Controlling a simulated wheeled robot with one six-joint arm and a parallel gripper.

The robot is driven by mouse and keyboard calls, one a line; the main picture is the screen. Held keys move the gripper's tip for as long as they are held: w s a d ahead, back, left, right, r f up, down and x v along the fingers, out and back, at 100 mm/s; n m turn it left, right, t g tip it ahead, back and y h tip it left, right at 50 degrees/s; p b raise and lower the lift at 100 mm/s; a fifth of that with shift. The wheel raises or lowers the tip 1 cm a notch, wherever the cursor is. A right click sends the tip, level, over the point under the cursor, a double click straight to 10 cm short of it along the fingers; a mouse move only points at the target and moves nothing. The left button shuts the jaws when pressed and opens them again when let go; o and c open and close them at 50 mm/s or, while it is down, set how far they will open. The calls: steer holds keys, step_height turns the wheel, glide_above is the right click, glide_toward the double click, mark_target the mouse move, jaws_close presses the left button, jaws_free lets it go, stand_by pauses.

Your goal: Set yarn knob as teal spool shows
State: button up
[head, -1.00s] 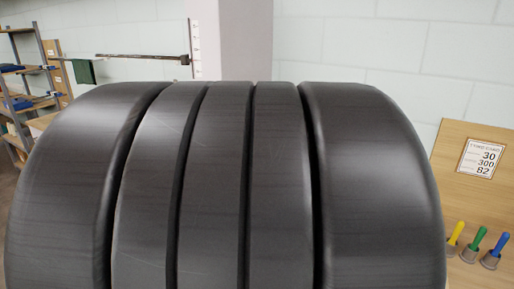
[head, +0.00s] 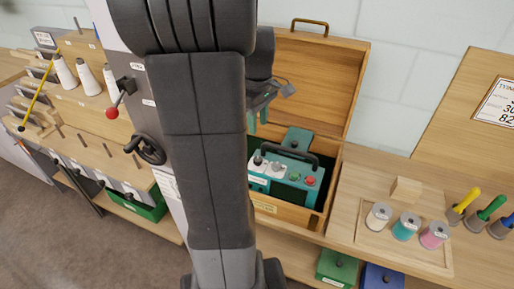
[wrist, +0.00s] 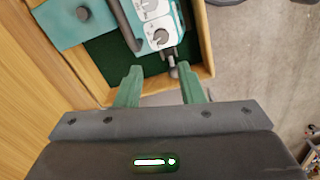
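The teal control box (head: 285,172) sits inside an open wooden case (head: 322,222). The teal spool (head: 406,226) stands between a white and a pink spool on a wooden tray. Its label is unreadable. My gripper (wrist: 162,75) is open and empty, above the case's left side (head: 257,122).
The raised case lid (head: 312,80) stands behind the box. My arm hides part of the bench. A machine with a red-tipped lever (head: 112,112) and black handwheel (head: 150,150) stands left. Coloured-handled tools (head: 487,208) stand right.

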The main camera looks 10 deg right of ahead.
mark_target(258, 159)
step_height(258, 159, down, 13)
steer(key=shift+s, duration=0.15)
stand_by(0.4)
steer(key=c, duration=0.7)
